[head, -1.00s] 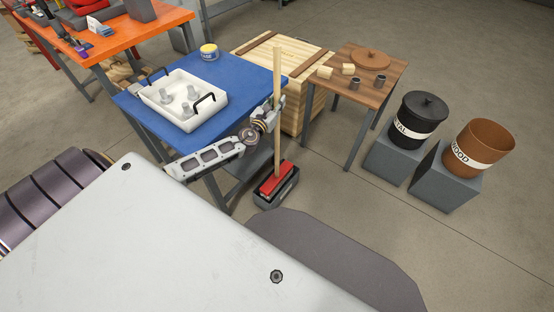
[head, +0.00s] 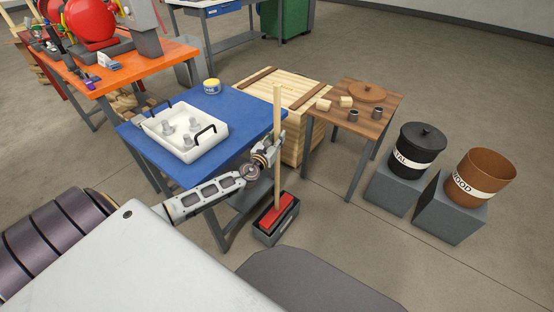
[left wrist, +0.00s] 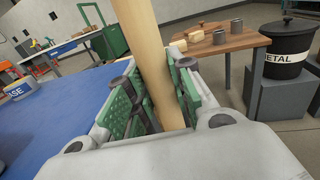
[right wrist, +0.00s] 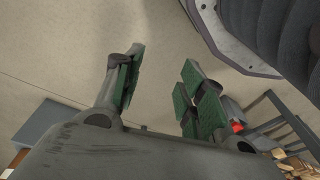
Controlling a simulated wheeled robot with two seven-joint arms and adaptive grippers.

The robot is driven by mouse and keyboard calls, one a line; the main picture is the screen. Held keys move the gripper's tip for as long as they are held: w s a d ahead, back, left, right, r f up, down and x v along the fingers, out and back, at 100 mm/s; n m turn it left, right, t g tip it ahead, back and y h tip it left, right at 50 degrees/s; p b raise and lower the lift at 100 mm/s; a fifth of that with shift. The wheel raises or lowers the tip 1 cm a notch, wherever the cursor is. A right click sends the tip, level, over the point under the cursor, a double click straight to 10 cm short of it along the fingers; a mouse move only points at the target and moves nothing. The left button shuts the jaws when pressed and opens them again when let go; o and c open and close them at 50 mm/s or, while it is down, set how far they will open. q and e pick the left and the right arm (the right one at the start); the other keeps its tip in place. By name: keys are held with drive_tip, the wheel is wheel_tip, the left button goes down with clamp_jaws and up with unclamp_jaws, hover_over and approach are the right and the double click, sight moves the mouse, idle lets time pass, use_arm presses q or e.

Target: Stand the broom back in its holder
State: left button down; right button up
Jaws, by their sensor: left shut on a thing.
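The broom has a pale wooden handle (head: 277,112) and a red head (head: 277,211). It stands nearly upright, its head within the outline of the dark grey box-shaped holder (head: 266,236) on the floor. How deep the head sits is hard to tell. My left gripper (head: 277,147) is shut on the handle partway up. In the left wrist view the handle (left wrist: 143,45) runs between the green finger pads. My right gripper (right wrist: 160,78) is open and empty over bare floor in the right wrist view; it is not seen in the head view.
A blue table (head: 238,113) with a white tray (head: 185,148) stands left of the broom. A wooden crate (head: 300,90) and a small wooden table (head: 385,103) are behind it. Black (head: 418,145) and brown (head: 480,178) bins stand on grey blocks at right. Floor right of the holder is clear.

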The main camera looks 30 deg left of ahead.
use_arm(q)
drive_tip(key=shift+f+b, duration=1.15)
drive_tip(key=shift+f, duration=1.05)
use_arm(e)
drive_tip(key=shift+w+a+r, duration=0.1)
drive_tip(key=shift+a+r, duration=0.05)
drive_tip(key=shift+r, duration=0.7)
drive_tip(key=shift+w+a+r, duration=0.1)
drive_tip(key=shift+a+r, duration=0.1)
drive_tip(key=shift+r, duration=0.65)
drive_tip(key=shift+w+a+r, duration=0.1)
drive_tip(key=shift+a+r, duration=0.05)
drive_tip(key=shift+r, duration=0.7)
use_arm(q)
drive_tip(key=shift+f+b, duration=1.05)
drive_tip(key=shift+f, duration=1)
use_arm(e)
drive_tip(key=shift+w+a+r+t+y, duration=0.15)
drive_tip(key=shift+w+a+r+t, duration=0.1)
drive_tip(key=shift+r, duration=0.55)
drive_tip(key=shift+w+a+r+t+y, duration=0.15)
drive_tip(key=shift+r+t, duration=0.1)
drive_tip(key=shift+r, duration=0.55)
use_arm(q)
drive_tip(key=shift+f, duration=0.15)
use_arm(e)
drive_tip(key=shift+f, duration=0.15)
